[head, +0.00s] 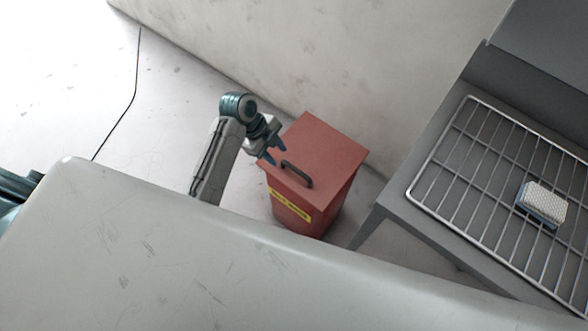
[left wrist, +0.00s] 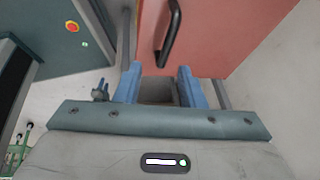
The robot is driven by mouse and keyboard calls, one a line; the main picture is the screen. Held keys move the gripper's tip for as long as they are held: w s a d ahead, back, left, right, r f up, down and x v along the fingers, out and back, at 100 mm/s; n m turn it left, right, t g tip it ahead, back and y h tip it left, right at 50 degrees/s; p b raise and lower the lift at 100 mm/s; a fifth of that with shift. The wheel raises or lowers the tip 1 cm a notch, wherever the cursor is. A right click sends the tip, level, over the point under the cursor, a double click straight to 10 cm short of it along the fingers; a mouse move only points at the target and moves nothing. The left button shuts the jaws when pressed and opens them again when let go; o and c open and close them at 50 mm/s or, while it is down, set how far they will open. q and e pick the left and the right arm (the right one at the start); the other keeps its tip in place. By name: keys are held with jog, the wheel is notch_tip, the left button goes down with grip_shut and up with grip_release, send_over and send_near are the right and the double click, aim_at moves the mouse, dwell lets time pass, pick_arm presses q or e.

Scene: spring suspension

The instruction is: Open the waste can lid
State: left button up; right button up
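The red waste can (head: 296,208) stands on the floor against the wall, with a yellow label on its front. Its flat red lid (head: 325,146) lies shut on top. A dark bar handle (head: 297,174) sits near the lid's front edge; it also shows in the left wrist view (left wrist: 169,38), beyond the fingertips. My left gripper (head: 275,152) is at the lid's left edge, close to the handle but apart from it. Its blue fingers (left wrist: 160,74) are spread with nothing between them. My right gripper is not in view.
A grey bench (head: 388,226) stands right of the can, with a wire rack (head: 455,165) and a blue-and-white sponge-like block (head: 544,203) on it. A wall (head: 330,50) rises behind the can. The floor to the left is clear except for a thin dark cable (head: 136,70).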

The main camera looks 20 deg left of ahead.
aim_at(296, 170)
pick_arm(q)
jog(key=shift+m, duration=0.8)
jog(key=x, duration=0.6)
jog(key=w+d+x, duration=0.1)
jog(key=x, duration=0.3)
jog(key=shift+r, duration=0.35)
grip_shut()
